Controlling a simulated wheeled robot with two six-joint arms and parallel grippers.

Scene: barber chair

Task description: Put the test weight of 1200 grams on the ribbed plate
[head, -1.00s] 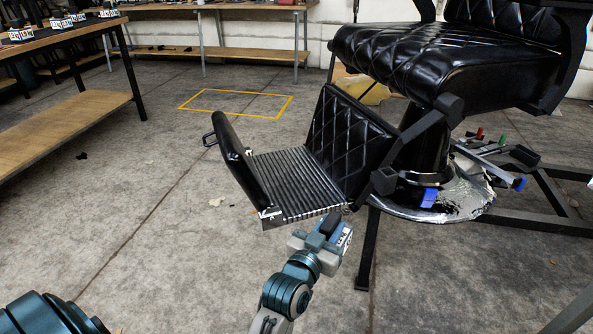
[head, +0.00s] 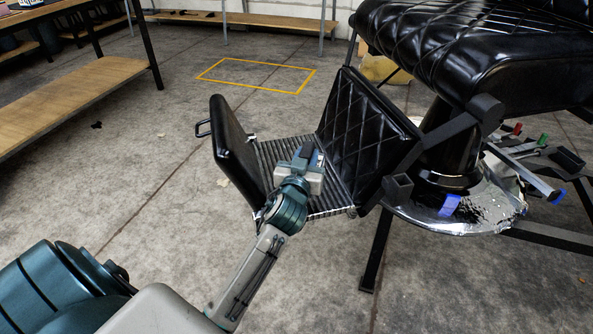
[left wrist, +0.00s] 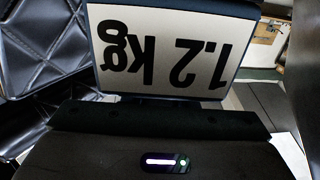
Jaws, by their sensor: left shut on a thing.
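The test weight (left wrist: 165,50) fills the upper middle of the left wrist view, its white label reading "1.2 kg" upside down. My left gripper (head: 305,165) is shut on it, over the ribbed plate in the head view. The weight is mostly hidden behind my gripper in the head view. The ribbed plate (head: 268,156) is the chair's metal footrest, between a small black pad on the left and a quilted black panel on the right. I cannot tell whether the weight touches the plate. My right gripper is not in view.
The barber chair's black seat (head: 450,50) overhangs at the upper right, above its shiny round base (head: 470,215). Clamps lie beside the base. A wooden workbench (head: 80,85) stands at the left. A yellow rectangle (head: 255,88) marks open floor behind the footrest.

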